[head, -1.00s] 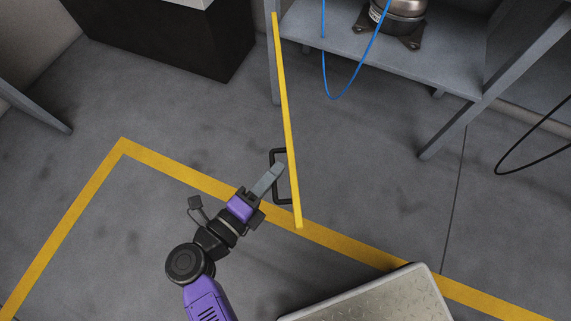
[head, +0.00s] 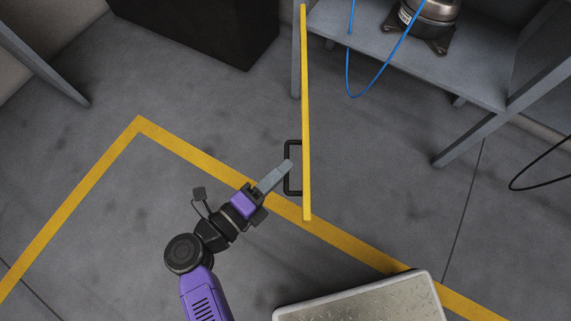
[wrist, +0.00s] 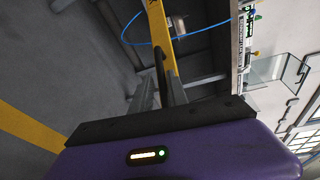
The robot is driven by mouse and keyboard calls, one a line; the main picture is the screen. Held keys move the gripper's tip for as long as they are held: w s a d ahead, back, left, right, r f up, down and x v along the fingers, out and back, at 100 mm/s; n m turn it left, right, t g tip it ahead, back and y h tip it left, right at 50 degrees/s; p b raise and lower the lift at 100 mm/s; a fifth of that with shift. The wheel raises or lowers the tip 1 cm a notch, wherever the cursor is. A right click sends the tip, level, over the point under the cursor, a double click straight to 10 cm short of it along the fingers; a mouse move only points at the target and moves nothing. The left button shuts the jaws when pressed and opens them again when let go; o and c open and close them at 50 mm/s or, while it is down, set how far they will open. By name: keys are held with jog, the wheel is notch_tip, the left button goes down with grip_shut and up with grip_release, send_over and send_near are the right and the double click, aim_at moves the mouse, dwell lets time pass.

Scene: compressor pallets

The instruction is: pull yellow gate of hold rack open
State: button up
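The yellow gate (head: 305,120) of the hold rack (head: 400,62) stands swung out from the rack's left post, its free end over the yellow floor line. Its black bracket handle (head: 288,180) is on the gate's left side. My gripper (head: 287,165) is at the handle, its fingertips overlapping the handle bar in the head view. In the wrist view, the fingers (wrist: 160,92) are apart, on either side of the dark handle bar, with the yellow gate (wrist: 160,35) beyond. The gripper looks open around the bar; contact cannot be made out.
A compressor (head: 425,20) sits on the rack shelf, with a blue cable (head: 350,80) hanging down. A metal-topped platform (head: 360,298) stands at the front right. A black block (head: 195,25) is at the back left.

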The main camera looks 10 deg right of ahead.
jog(key=v, duration=0.6)
grip_shut()
jog(key=shift+d, duration=0.1)
